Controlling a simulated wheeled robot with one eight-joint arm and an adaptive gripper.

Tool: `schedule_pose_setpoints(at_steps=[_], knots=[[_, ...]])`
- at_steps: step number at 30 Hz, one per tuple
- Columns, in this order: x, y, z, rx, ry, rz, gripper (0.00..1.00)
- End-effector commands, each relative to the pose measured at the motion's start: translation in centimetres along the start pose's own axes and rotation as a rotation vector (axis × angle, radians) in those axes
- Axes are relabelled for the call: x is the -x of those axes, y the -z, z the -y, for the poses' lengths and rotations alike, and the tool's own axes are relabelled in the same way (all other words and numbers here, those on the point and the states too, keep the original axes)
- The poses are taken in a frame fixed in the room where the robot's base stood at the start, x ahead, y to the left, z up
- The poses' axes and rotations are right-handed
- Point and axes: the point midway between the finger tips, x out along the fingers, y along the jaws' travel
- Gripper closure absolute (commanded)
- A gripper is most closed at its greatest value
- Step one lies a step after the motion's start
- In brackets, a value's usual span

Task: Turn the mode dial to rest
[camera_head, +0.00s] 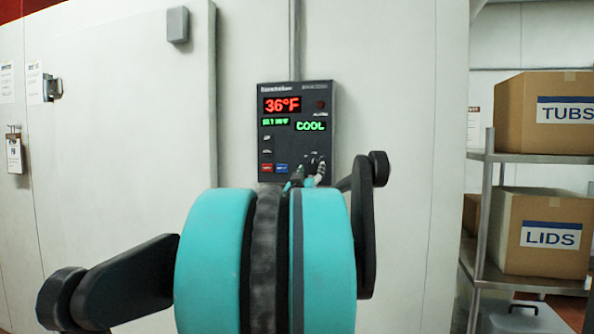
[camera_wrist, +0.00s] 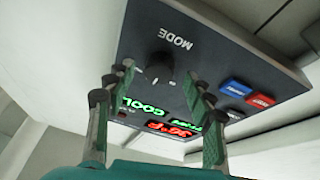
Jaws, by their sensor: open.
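The black mode dial (camera_wrist: 160,68) is on the dark control panel (camera_wrist: 205,55), beside the word MODE, which is upside down in the wrist view. My gripper (camera_wrist: 158,76) is open, with one finger to each side of the dial in that picture. I cannot tell whether either finger touches it. In the head view my gripper (camera_head: 309,176) is at the lower right of the panel (camera_head: 276,143), and my arm and fingers hide much of the dial there. The green display (camera_head: 310,126) reads COOL. The dial's exact pointer direction is unclear.
The panel is on a pale wall (camera_head: 400,100), under a vertical conduit (camera_head: 294,45). Red and blue buttons (camera_wrist: 237,87) are near the right finger in the wrist view. A shelf (camera_head: 483,200) with boxes labelled TUBS (camera_head: 515,105) and LIDS (camera_head: 510,225) stands at right.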

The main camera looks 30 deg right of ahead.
Motion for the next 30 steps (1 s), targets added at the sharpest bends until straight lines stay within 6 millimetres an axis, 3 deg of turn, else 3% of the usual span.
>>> schedule_pose_setpoints(at_steps=[4, 13, 25, 30], knots=[[-0.95, -0.04, -0.04, -0.001, -0.001, 0.000, 0.47], [-1.11, -0.04, -0.02, -0.001, 0.000, 0.000, 0.47], [-1.09, -0.04, -0.01, -0.001, 0.000, 0.000, 0.95], [-1.09, -0.03, 0.01, -0.007, -0.002, 0.001, 0.96]])
